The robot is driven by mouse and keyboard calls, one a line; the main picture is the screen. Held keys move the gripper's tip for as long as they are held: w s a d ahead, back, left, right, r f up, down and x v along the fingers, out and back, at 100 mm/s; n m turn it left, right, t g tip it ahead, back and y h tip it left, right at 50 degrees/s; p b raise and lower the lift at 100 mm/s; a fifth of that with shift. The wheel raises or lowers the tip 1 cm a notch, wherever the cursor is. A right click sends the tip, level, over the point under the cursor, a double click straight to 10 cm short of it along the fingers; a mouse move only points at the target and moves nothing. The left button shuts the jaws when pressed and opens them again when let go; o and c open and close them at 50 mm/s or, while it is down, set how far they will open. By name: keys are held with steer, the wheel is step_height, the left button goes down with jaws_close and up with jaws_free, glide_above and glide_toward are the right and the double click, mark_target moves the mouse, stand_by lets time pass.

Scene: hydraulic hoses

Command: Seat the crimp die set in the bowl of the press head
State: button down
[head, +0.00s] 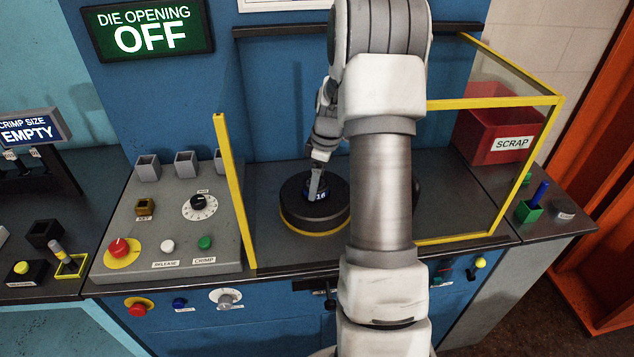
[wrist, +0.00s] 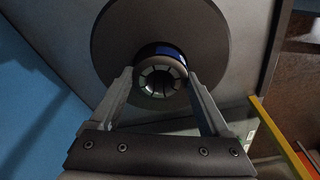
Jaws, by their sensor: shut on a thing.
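The crimp die set (head: 322,196) is a small dark ring of segments with a blue band marked 16. It is over the middle of the press head (head: 298,217), a round black body with a yellow lower rim. My gripper (head: 316,180) is shut on the die set from above. In the wrist view the die set (wrist: 160,78) is between the two fingers of my gripper (wrist: 161,82), with the dark disc of the press head (wrist: 112,45) behind it. The bowl's opening is hidden, so I cannot tell how deep the die set is.
A yellow-edged guard (head: 235,190) stands left of the press head, and another (head: 490,102) right. A control panel (head: 180,225) with knobs is at left. The red scrap bin (head: 490,130) is at right. The display (head: 150,30) reads DIE OPENING OFF; another (head: 28,130) reads EMPTY.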

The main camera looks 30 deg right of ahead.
steer(key=shift+f, duration=0.1)
jaws_free()
step_height(320, 180, up, 12)
steer(key=s+d, duration=0.1)
steer(key=shift+s, duration=0.2)
steer(key=shift+d, duration=0.1)
stand_by(0.4)
